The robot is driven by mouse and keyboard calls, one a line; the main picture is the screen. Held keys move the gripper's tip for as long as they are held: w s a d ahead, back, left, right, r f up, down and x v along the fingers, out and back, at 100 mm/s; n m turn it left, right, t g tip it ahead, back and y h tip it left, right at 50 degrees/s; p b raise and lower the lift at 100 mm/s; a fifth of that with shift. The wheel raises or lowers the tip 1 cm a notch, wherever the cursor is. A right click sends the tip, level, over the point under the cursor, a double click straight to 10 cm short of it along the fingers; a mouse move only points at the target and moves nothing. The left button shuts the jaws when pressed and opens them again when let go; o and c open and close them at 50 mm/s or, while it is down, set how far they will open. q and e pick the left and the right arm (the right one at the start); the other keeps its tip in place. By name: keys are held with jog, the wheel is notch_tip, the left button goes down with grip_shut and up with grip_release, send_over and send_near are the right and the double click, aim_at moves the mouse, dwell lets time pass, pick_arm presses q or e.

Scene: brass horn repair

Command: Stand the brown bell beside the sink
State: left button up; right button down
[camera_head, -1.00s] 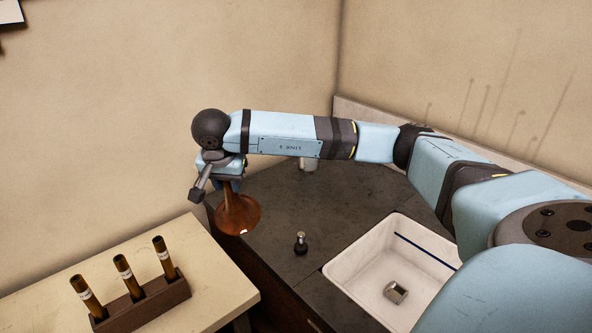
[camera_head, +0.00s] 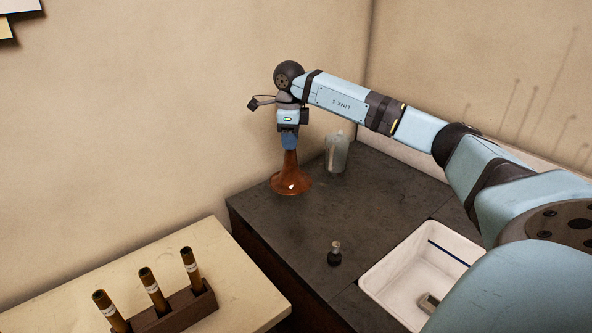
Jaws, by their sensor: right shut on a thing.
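The brown bell (camera_head: 291,182) is upright, flared end down, at the back left of the dark counter (camera_head: 310,225). Its rim looks to be at the counter surface, but I cannot tell whether it touches. My right gripper (camera_head: 289,148) points down and is shut on the bell's narrow top. The white sink (camera_head: 385,268) is set in the counter at the front right, with a small metal thing (camera_head: 427,302) inside it. My left gripper is not in view.
A grey translucent cup (camera_head: 337,153) stands just right of the bell. A small dark knobbed piece (camera_head: 335,254) stands near the sink's left edge. A pale table (camera_head: 230,275) at the lower left holds a wooden rack (camera_head: 180,310) with brown tubes.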

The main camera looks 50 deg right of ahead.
aim_at(290, 173)
notch_tip(290, 173, down, 12)
jog(key=shift+w+r+p, duration=0.1)
jog(key=shift+r+p, duration=0.05)
jog(key=shift+p, duration=0.35)
jog(key=c, duration=0.8)
grip_release()
jog(key=shift+r, duration=0.2)
notch_tip(290, 173, up, 12)
jog(key=shift+f+b, duration=0.1)
jog(key=shift+b, duration=0.65)
